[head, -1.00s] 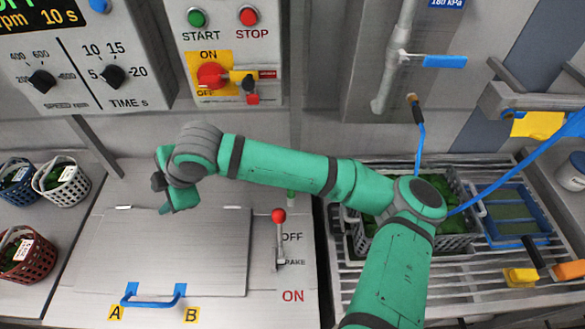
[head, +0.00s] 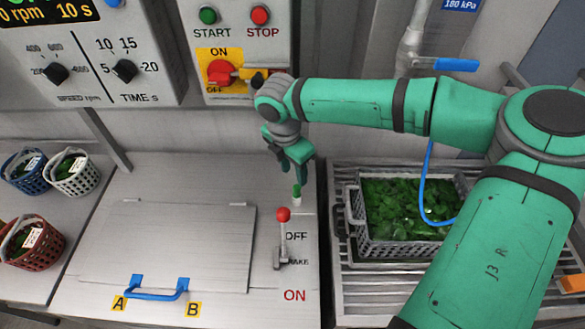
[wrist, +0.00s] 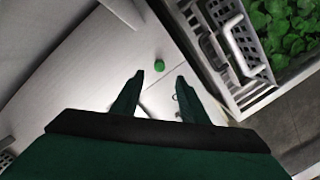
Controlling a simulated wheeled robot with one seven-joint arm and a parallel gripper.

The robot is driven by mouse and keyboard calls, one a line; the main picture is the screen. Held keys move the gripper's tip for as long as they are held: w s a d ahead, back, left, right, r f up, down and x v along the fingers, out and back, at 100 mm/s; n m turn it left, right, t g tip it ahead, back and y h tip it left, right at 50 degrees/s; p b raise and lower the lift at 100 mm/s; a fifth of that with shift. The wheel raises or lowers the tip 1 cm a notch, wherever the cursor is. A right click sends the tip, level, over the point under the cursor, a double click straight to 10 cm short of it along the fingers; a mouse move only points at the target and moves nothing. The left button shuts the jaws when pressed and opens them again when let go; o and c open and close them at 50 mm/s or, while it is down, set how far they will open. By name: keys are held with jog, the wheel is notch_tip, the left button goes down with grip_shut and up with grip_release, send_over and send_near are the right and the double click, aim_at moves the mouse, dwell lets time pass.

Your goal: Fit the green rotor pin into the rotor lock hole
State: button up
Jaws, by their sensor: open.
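The green pin (head: 296,190) stands upright in a small pale holder (head: 296,201) on the metal deck, behind the red-knobbed brake lever. It also shows end-on as a green disc in the wrist view (wrist: 159,66). My gripper (head: 297,174) is open and points down just above the pin, apart from it. In the wrist view, my two fingertips (wrist: 160,79) are spread and empty, with the pin beyond them, roughly centred between them. I cannot make out the rotor lock hole for certain in either view.
The brake lever (head: 282,230) stands close in front of the pin. A closed lid (head: 165,245) with a blue handle (head: 157,290) lies left. A grey crate (head: 410,248) of greens sits right on the slatted rack. The switch panel (head: 236,45) rises behind.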

aim_at(297, 187)
jog(key=f, duration=0.6)
jog(key=w+d+f, duration=0.1)
jog(key=f, duration=0.3)
jog(key=shift+w, duration=0.1)
jog(key=shift+d, duration=0.1)
grip_shut()
jog(key=shift+r, duration=0.25)
jog(key=shift+r, duration=3.2)
jog(key=shift+r, duration=0.1)
